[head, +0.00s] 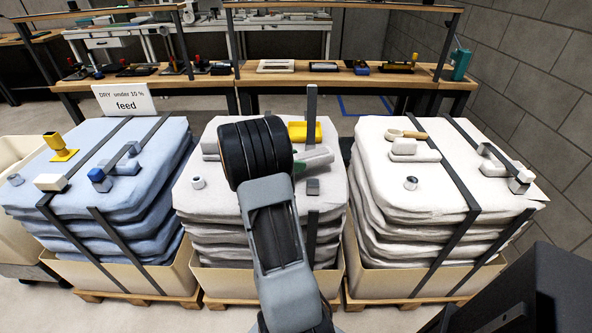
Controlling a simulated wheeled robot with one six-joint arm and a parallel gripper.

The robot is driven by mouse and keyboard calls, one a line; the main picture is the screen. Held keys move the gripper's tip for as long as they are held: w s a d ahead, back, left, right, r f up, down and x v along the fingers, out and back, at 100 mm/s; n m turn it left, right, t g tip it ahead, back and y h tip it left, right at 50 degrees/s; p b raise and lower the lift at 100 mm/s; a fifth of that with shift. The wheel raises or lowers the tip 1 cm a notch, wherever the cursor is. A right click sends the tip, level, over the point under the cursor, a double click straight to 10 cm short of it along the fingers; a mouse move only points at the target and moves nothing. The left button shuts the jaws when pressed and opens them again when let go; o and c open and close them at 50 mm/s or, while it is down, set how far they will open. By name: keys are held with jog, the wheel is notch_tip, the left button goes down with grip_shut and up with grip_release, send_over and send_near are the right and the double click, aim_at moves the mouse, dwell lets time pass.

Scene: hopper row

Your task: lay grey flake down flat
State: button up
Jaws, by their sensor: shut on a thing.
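My arm rises from the bottom centre, and its black ribbed wrist (265,150) is over the middle stack. The wrist hides my gripper's jaws, so I cannot see what is between them. The middle stack of pale grey-white sacks (205,232) sits in a beige bin, partly covered by my arm. A light grey and green piece (315,161) shows just right of the wrist; I cannot tell whether it is held or resting. A yellow piece (305,132) is behind it. No thing in view is clearly marked as grey flake.
A blue sack stack (95,190) with a "DRY under 10 % feed" sign (124,101) stands left. A white stack (430,195) stands right. Small items and dark straps lie on both. A dark upright bar (311,103) rises behind the middle stack. A wooden workbench (350,76) stands behind.

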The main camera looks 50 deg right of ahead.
aim_at(296, 176)
jog(key=shift+d+f, duration=0.4)
jog(key=shift+f, duration=0.1)
jog(key=shift+f+b, duration=0.4)
jog(key=shift+f, duration=1.05)
jog(key=shift+f, duration=0.15)
jog(key=o, duration=0.9)
jog(key=shift+o, duration=0.2)
